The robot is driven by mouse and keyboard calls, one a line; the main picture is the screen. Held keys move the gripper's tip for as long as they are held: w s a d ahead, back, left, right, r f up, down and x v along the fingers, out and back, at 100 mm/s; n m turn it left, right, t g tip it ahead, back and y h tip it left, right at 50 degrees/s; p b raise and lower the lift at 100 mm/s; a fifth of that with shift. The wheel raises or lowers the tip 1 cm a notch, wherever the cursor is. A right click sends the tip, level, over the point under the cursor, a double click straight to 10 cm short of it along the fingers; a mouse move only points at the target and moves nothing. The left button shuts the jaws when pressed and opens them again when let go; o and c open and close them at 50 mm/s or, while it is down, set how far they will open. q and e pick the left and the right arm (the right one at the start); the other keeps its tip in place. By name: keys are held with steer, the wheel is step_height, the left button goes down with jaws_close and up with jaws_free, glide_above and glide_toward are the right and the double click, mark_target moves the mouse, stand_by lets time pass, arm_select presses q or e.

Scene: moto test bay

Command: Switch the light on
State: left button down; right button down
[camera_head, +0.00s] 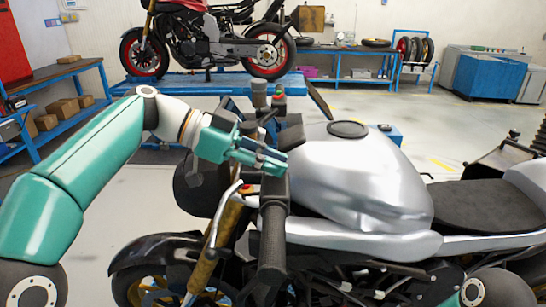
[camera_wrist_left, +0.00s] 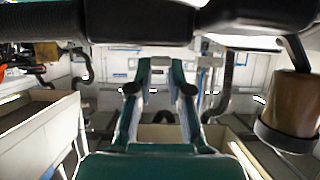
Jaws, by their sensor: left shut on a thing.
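The silver motorcycle (camera_head: 352,180) stands in front of me, its front end to the left. Its near handlebar grip (camera_head: 272,235) points toward me, with a dark control block at its inner end. My left gripper (camera_head: 284,162) reaches in from the left, its fingertips at that block. It is shut on part of the handlebar controls; the fingers hide the exact part. In the left wrist view the fingers (camera_wrist_left: 160,88) converge forward, and dark bar parts cross the top. The dark round headlight housing (camera_head: 193,186) is below my wrist; its lens is not visible. My right gripper is out of view.
A red button-like part (camera_head: 247,189) sits near the fork top. The far grip (camera_head: 259,95) rises beyond the gripper. The fuel tank is close to the right of the fingers. Behind are a blue lift (camera_head: 215,86) with another motorcycle and a blue workbench (camera_head: 62,77).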

arm_select(q)
steer(key=y+p, duration=0.1)
steer(key=p, duration=0.1)
steer(key=y+p, duration=0.2)
steer(key=p, duration=0.1)
steer(key=shift+s+d+r+p, duration=0.1)
steer(key=shift+d+r+p, duration=0.2)
steer(key=shift+d+r, duration=0.1)
steer(key=shift+d+f+y+p, duration=0.1)
steer(key=shift+y+p, duration=0.3)
steer(key=shift+y, duration=0.1)
steer(key=shift+d+f+y, duration=0.1)
steer(key=shift+f+y, duration=0.1)
steer(key=shift+y, duration=0.4)
steer(key=shift+d+f+y, duration=0.1)
steer(key=shift+y, duration=0.6)
steer(key=shift+f, duration=0.1)
steer(key=c, duration=1.1)
jaws_free()
steer(key=shift+r, duration=0.25)
